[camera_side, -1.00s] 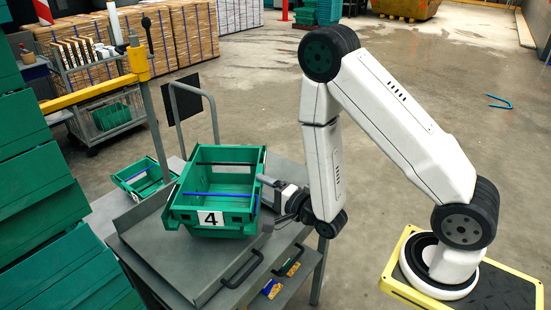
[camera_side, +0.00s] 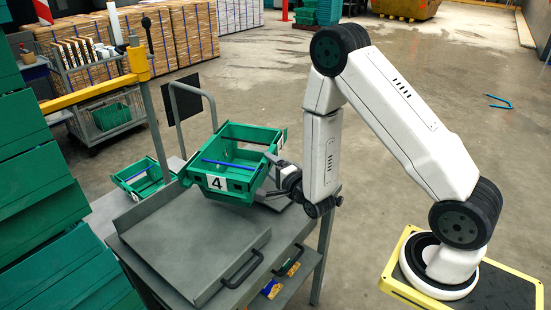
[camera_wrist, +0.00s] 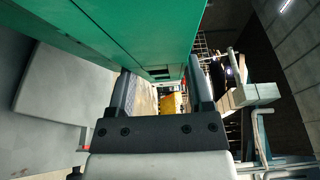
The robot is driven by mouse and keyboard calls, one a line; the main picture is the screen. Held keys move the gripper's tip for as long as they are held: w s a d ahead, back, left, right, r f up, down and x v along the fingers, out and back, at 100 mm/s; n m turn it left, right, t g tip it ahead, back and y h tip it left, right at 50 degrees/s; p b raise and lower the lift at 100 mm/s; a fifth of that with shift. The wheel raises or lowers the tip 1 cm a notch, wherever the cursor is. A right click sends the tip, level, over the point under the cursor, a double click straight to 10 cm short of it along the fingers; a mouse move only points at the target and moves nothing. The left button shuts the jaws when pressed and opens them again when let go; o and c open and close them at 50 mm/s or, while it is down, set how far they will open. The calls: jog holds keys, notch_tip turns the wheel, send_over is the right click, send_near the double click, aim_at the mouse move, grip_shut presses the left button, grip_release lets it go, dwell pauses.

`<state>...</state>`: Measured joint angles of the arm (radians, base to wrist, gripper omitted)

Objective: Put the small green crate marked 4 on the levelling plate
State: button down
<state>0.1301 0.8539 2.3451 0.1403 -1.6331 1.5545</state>
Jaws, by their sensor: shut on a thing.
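The green crate marked 4 (camera_side: 240,181) is in the air above the grey cart top, slightly tilted, with a blue bar across its opening. My gripper (camera_side: 277,164) is shut on its right-hand wall. In the wrist view the crate (camera_wrist: 120,30) fills the upper left, and my gripper's fingers (camera_wrist: 163,80) reach to its edge. A flat grey plate with a raised left edge and a black handle (camera_side: 190,250) lies bare on the front of the cart. A lighter grey slab (camera_side: 277,199) shows partly behind the crate. I cannot tell which is the levelling plate.
Another small green crate (camera_side: 143,178) stands at the cart's back left. A dark panel (camera_side: 182,107) and a bent rail stand behind. Stacked green crates (camera_side: 40,170) line the left edge. A lower shelf (camera_side: 285,275) holds small coloured items.

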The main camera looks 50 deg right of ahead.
aim_at(284, 138)
jog(key=w+d+m+h, duration=0.1)
jog(key=d+h, duration=0.1)
jog(key=d, duration=0.1)
jog(key=d+m+g+h, duration=0.1)
jog(key=d, duration=0.3)
jog(key=w+d+m+g+h, duration=0.1)
jog(key=d+m+h, duration=0.1)
jog(key=d, duration=0.2)
jog(key=shift+w+d+r+h, duration=0.15)
jog(key=shift+w+r+h, duration=0.15)
jog(key=shift+w+r, duration=0.1)
jog(key=shift+f, duration=0.15)
notch_tip(284, 138, down, 6)
jog(key=shift+f, duration=0.8)
dwell(0.6)
grip_release()
jog(key=shift+s+f, duration=0.1)
jog(key=shift+f, duration=0.05)
jog(key=v, duration=0.8)
jog(key=shift+r, duration=0.2)
